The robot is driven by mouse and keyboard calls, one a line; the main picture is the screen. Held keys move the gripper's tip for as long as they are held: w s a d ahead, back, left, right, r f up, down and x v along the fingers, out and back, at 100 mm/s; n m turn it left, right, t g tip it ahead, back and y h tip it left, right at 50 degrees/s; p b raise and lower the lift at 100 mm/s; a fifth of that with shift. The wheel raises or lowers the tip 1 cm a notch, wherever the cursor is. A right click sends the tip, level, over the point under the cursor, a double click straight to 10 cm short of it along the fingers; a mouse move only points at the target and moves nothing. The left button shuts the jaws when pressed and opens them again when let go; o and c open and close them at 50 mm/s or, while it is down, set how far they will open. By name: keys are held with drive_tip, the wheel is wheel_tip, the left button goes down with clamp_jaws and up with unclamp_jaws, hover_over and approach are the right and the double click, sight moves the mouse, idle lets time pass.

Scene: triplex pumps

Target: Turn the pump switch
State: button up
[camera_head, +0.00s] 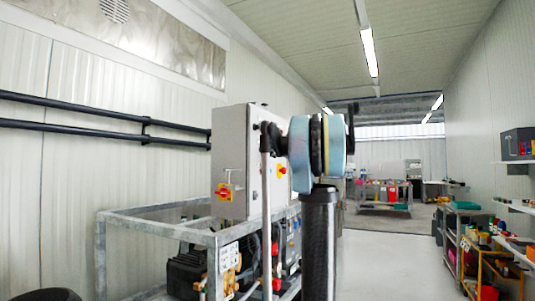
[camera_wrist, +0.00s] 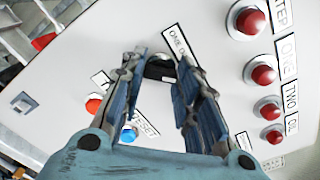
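The pump's grey control box (camera_head: 232,145) stands on a metal frame in the head view. Its white panel (camera_wrist: 215,60) fills most of the wrist view. A dark knob-like switch with a pale rim (camera_wrist: 160,70) sits on the panel below a label starting "ONE". My gripper (camera_wrist: 159,64) is open, with one finger to each side of this switch. I cannot tell whether the fingers touch it. My gripper is hidden behind my arm in the head view.
Several red round lamps or buttons (camera_wrist: 263,75) line the panel's right side. The metal frame (camera_head: 160,231) surrounds the pump. Shelves (camera_head: 515,240) stand far right; the floor (camera_head: 390,265) between is clear.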

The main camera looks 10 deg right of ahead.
drive_tip(key=shift+c, duration=1)
drive_tip(key=shift+n, duration=0.3)
drive_tip(key=n, duration=0.8)
drive_tip(key=shift+s+f, duration=0.1)
